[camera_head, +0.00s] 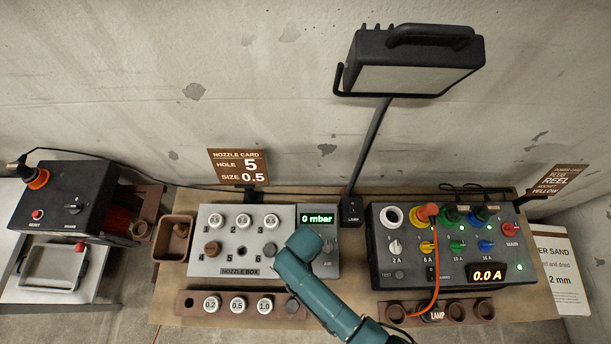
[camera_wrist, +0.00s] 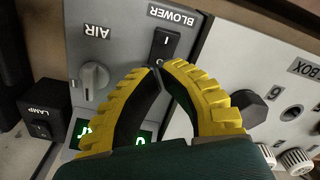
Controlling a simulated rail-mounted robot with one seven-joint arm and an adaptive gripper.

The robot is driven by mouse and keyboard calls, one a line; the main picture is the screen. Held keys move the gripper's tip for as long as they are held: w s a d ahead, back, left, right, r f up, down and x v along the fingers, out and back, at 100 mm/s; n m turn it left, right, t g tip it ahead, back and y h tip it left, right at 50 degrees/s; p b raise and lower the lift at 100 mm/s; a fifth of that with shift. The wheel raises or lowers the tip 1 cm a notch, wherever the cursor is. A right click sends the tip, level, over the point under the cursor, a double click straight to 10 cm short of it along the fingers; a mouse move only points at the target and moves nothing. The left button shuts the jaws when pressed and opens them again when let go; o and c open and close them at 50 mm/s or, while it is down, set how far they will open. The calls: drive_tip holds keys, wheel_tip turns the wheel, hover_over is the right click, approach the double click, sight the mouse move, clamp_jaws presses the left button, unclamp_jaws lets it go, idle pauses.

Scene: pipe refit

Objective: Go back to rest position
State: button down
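My teal arm reaches over the right part of the grey nozzle box (camera_head: 225,222) in the head view and hides my gripper there. In the wrist view my gripper (camera_wrist: 157,68) has its two yellow fingers with their tips together, and nothing shows between them. The tips are over the lower end of the black BLOWER switch (camera_wrist: 168,45); I cannot tell whether they touch it. The AIR knob (camera_wrist: 93,78) is to the left of the fingers. The green display (camera_head: 317,219) reads 0 mbar.
The lamp (camera_head: 415,65) stands on a post behind the nozzle box. The power box (camera_head: 385,262) with an orange cable (camera_head: 436,270) is right of my arm. A nozzle rack (camera_head: 190,306) lies in front. The blower unit (camera_head: 65,198) is at left. Space above the boxes is open.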

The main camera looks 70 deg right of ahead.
drive_tip(key=shift+r+p, duration=1.75)
drive_tip(key=shift+r, duration=0.25)
drive_tip(key=shift+f, duration=0.1)
